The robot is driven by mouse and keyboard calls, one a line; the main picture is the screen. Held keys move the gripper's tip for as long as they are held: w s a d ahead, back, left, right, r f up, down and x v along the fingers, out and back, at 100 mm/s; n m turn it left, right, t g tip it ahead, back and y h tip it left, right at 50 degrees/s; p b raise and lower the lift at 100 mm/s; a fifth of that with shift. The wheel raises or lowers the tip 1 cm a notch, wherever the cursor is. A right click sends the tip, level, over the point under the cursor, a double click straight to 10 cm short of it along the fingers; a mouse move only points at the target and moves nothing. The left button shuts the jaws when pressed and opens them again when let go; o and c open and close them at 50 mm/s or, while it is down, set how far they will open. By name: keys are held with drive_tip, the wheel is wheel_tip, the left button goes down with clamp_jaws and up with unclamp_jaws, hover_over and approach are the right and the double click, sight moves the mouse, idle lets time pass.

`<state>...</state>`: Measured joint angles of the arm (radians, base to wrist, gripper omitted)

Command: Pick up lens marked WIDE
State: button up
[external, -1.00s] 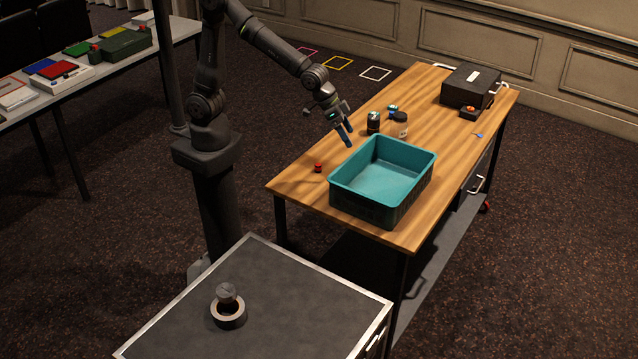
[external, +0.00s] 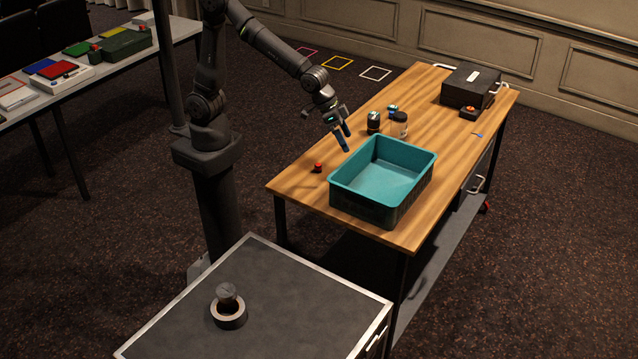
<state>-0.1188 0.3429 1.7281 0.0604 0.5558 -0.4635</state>
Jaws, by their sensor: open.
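Two dark cylinders that look like lenses stand on the wooden table (external: 300,184). One is black with a light top (external: 374,122); the other, a dark cylinder with a pale band (external: 399,124), stands just right of it. Any marking such as WIDE is too small to read, so I cannot tell which lens bears it. My gripper (external: 342,138) is open and empty above the table, left of both cylinders and near the back left corner of the teal bin. Its fingers point down.
The empty teal bin (external: 432,160) takes up the table's front middle. A small red object (external: 318,168) lies left of it. A small blue item (external: 392,109) is behind the cylinders. A black case (external: 470,86) and a dark box with a red-orange top (external: 469,113) stand at the far right.

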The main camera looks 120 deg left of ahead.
drive_tip(key=shift+c, duration=0.4)
drive_tip(key=c, duration=0.5)
drive_tip(key=n+g+h, duration=0.1)
drive_tip(key=n+g, duration=0.5)
drive_tip(key=n, duration=0.6)
hover_over(373, 125)
drive_tip(key=a, duration=0.2)
drive_tip(key=f, duration=0.2)
drive_tip(key=shift+c, duration=0.2)
drive_tip(key=shift+s+a, duration=0.25)
drive_tip(key=shift+s, duration=0.25)
wheel_tip(373, 125, down, 17)
drive_tip(key=shift+r, duration=0.1)
drive_tip(key=shift+c, duration=0.2)
